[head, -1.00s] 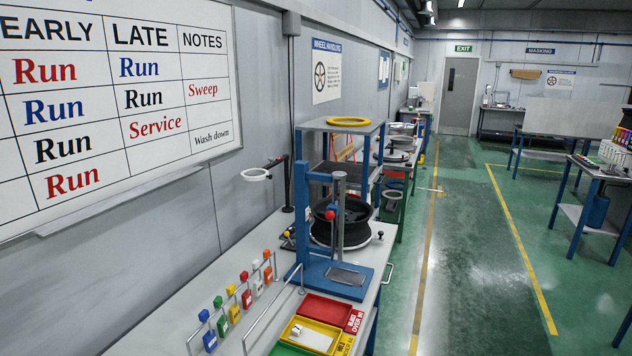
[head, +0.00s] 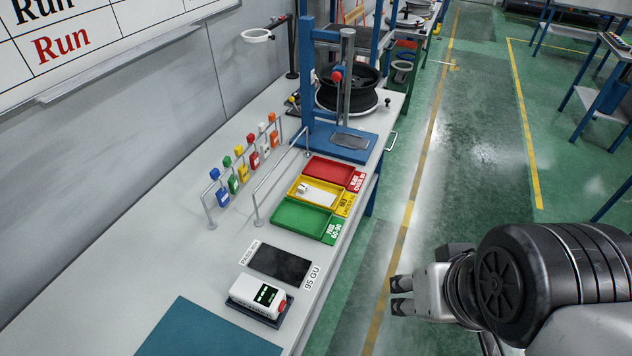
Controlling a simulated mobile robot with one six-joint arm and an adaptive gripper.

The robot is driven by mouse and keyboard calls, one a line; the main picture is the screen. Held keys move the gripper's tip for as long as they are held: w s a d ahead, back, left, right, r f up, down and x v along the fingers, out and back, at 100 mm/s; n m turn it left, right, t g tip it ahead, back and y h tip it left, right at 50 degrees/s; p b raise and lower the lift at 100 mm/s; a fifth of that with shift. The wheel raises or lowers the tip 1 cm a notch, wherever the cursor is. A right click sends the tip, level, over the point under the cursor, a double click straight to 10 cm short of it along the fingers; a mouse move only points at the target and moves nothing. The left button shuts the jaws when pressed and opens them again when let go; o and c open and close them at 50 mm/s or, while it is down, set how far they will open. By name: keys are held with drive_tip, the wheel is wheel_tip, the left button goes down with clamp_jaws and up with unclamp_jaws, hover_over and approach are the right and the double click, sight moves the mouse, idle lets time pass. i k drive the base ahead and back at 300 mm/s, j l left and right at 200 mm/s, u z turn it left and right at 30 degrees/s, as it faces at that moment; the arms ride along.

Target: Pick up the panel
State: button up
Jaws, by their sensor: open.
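A flat white panel (head: 318,195) lies in the yellow tray (head: 338,211) on the bench, with a small pale object (head: 303,188) at its left end. A dark, flat rectangular plate (head: 280,264) lies nearer on the bench beside a "95 GU" label; I cannot tell from the frames which of these flat pieces the task calls the panel. My gripper (head: 401,295) shows at the lower right, its two fingers apart and pointing left. It is empty and appears beyond the bench's right edge, away from both flat pieces.
A red tray (head: 331,170) and a green tray (head: 301,215) flank the yellow one. A white meter (head: 257,296) sits near the front, behind a teal mat (head: 205,335). Coloured tags hang on a rack (head: 211,203). A blue stand (head: 306,90) and a wheel (head: 345,88) are farther back.

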sight(305, 191)
drive_tip(key=i+u, duration=0.1)
drive_tip(key=u, duration=0.9)
drive_tip(key=i+l+u, duration=0.45)
drive_tip(key=l, duration=0.25)
drive_tip(key=l+u, duration=0.25)
drive_tip(key=i+l+u, duration=0.25)
drive_tip(key=l, duration=0.3)
drive_tip(key=l+u, duration=0.25)
drive_tip(key=l, duration=0.2)
